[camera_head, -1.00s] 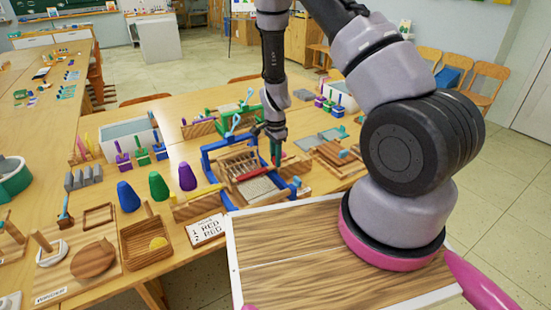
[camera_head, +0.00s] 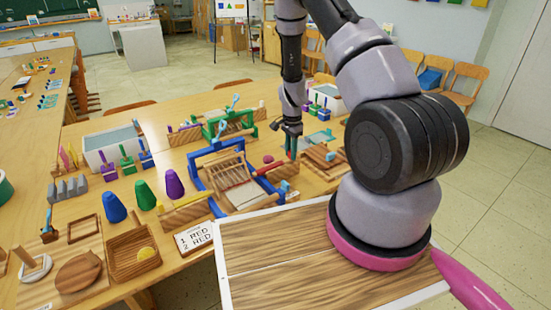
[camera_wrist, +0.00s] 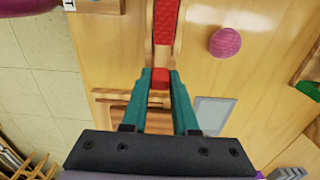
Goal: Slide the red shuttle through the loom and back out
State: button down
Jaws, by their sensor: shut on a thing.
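The blue-framed loom (camera_head: 219,148) stands on the table in the head view, with pale threads and wooden parts inside its frame. My gripper (camera_head: 291,155) is just right of the loom, low over the table. In the wrist view its teal fingers (camera_wrist: 160,82) are shut on the near red end of the red shuttle (camera_wrist: 159,78). A longer red part (camera_wrist: 165,22) runs away between wooden edges and out of the top of that view. In the head view the red shuttle (camera_head: 272,169) shows at the loom's right side; its far end is hard to make out.
A pink ball (camera_head: 268,158) lies close to the shuttle. A green loom (camera_head: 229,125) stands behind the blue one. A wooden frame (camera_head: 322,160) is to the right.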

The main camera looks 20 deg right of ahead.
jog(key=shift+w+d, duration=0.35)
jog(key=shift+d, duration=0.5)
jog(key=c, duration=0.7)
grip_release()
jog(key=shift+d, duration=0.15)
jog(key=shift+r, duration=0.2)
notch_tip(320, 180, up, 10)
jog(key=shift+r, duration=0.25)
